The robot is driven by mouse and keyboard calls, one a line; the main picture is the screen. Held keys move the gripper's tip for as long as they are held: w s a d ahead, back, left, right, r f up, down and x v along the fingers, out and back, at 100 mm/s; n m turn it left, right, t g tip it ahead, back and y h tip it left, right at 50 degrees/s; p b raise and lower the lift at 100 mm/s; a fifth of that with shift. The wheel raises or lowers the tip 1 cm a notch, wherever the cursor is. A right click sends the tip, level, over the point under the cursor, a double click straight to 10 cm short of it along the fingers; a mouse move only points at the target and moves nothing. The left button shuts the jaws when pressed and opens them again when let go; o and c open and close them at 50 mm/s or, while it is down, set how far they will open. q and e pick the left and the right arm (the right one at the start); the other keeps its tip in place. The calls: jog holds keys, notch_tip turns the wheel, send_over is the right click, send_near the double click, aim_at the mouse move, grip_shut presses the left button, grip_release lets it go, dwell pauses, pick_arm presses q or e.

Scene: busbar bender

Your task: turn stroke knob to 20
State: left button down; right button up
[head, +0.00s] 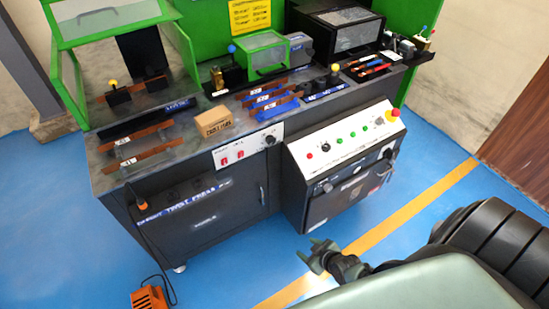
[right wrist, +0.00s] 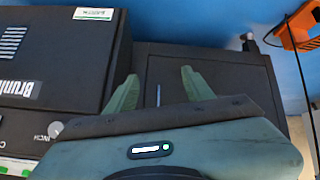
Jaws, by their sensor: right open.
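A round black knob (head: 270,139) sits at the right end of a small white panel (head: 248,146) on the bench front. Its label and scale are too small to read, so I cannot tell its setting or be sure it is the stroke knob. My right gripper (head: 318,254) is open and empty, in front of the bench and low to the right of the knob, well apart from it. In the right wrist view its two green fingers (right wrist: 157,90) are spread with nothing between them. My left gripper is not in view.
A sloped control panel (head: 345,140) with several buttons and a red emergency stop (head: 392,115) juts out right of the knob. An orange foot pedal (head: 149,298) lies on the blue floor. A cardboard box (head: 213,121) stands on the bench top above the white panel.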

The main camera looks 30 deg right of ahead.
jog(key=w+d+r+t+b, duration=0.2)
jog(key=w+r+t+b, duration=0.15)
jog(key=w, duration=0.35)
jog(key=w+d+r+t+b, duration=0.2)
jog(key=w+r+b, duration=0.1)
jog(key=w+r, duration=0.3)
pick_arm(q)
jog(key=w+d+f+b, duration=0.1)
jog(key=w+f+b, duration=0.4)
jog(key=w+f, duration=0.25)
pick_arm(e)
jog(key=t+b, duration=0.3)
jog(key=t, duration=0.1)
send_near(272, 142)
jog(key=w+b, duration=0.1)
jog(key=w, duration=0.6)
jog(key=shift+b, duration=0.35)
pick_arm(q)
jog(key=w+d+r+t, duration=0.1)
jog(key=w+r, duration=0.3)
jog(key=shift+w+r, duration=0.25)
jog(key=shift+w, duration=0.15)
pick_arm(e)
jog(key=shift+w+r, duration=0.1)
jog(key=shift+w, duration=0.65)
grip_shut()
